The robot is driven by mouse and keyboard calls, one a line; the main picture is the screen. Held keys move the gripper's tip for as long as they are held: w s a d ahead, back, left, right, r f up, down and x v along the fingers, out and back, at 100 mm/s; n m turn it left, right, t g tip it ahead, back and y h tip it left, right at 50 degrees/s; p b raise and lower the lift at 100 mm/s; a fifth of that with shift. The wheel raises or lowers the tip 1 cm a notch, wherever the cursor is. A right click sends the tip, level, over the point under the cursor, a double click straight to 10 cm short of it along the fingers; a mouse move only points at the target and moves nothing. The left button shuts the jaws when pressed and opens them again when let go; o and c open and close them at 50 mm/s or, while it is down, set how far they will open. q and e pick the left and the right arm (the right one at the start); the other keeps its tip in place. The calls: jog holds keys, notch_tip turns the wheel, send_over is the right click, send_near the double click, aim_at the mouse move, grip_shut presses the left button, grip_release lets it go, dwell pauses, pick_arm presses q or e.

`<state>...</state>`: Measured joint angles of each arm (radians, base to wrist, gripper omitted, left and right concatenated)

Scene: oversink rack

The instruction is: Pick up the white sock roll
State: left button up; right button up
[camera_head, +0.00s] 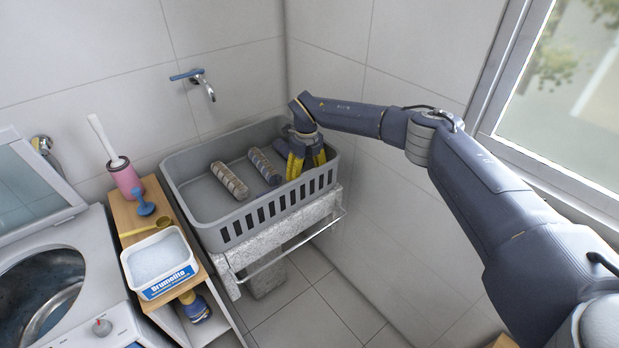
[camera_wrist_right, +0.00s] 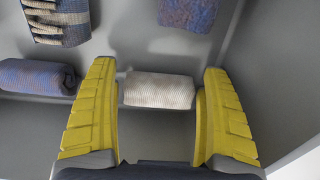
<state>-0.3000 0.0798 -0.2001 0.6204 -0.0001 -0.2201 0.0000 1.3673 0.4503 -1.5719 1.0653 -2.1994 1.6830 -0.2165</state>
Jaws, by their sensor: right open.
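The white sock roll (camera_wrist_right: 160,90) lies on the floor of the grey basket, seen in the right wrist view between my right gripper's two yellow fingers. A gap shows on both sides of it. My right gripper (camera_wrist_right: 160,70) is open and empty. In the head view my right gripper (camera_head: 306,165) points down into the right end of the grey basket (camera_head: 247,219). I cannot make out the white roll in the head view, where the gripper covers that area. My left gripper is not in view.
Two striped rolls (camera_head: 230,180) (camera_head: 264,166) lie in the basket left of the gripper. The wrist view shows a blue-brown roll (camera_wrist_right: 35,77) at left and a blue one (camera_wrist_right: 187,14) above. Basket walls stand close by at right. A white tub (camera_head: 158,260) stands outside, left.

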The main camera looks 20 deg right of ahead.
jog(key=c, duration=0.7)
jog(key=shift+r, duration=0.2)
notch_tip(320, 180, up, 20)
jog(key=shift+f, duration=0.15)
dwell(0.4)
jog(key=shift+s, duration=0.1)
